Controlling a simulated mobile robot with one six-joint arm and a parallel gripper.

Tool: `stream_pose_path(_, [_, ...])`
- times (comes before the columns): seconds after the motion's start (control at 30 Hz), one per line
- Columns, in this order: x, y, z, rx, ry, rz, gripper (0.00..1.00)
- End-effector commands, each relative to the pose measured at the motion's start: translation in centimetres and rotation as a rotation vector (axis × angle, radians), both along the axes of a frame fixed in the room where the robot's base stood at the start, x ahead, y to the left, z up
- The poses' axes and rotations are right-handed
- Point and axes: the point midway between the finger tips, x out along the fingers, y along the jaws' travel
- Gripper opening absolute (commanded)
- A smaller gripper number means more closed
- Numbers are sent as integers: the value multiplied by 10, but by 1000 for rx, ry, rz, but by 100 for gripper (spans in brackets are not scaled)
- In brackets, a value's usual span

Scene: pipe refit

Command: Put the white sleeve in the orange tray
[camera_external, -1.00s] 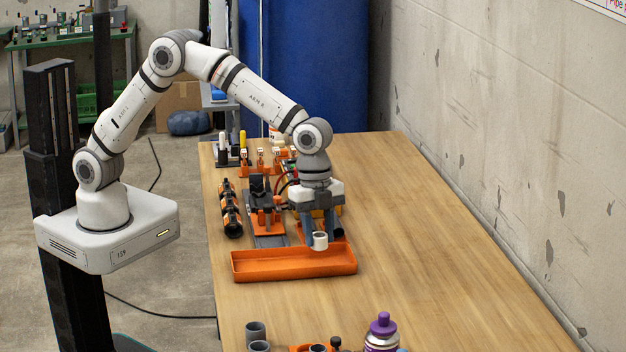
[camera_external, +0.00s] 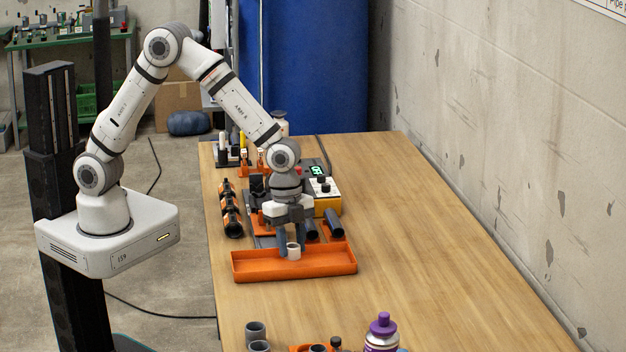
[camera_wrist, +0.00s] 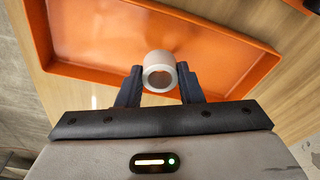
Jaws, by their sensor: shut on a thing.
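The white sleeve (camera_external: 294,251) is a short, light ring held between the fingertips of my gripper (camera_external: 287,246). In the wrist view the sleeve (camera_wrist: 160,72) sits between the two dark fingers of my gripper (camera_wrist: 160,85), its round opening facing the camera. The orange tray (camera_external: 335,267) is a long, shallow, empty-looking tray on the wooden table. My gripper and the sleeve are over the tray's middle in the external view. In the wrist view the tray's floor (camera_wrist: 110,40) spreads behind the sleeve. The gap between sleeve and tray floor is hard to judge.
Behind the tray stand dark tubes on orange holders (camera_external: 333,224) and a yellow-sided control box (camera_external: 322,192). A black-and-orange row of parts (camera_external: 230,210) lies to the left. Grey cups (camera_external: 255,332) and a purple-capped bottle (camera_external: 382,330) stand in front. The table's right side is clear.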

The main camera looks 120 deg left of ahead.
Motion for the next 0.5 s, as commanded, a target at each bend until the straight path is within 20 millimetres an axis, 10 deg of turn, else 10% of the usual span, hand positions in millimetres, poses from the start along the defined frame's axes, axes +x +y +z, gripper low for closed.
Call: stream_pose_path(0.5, [0,0,-28,0,0,0,12])
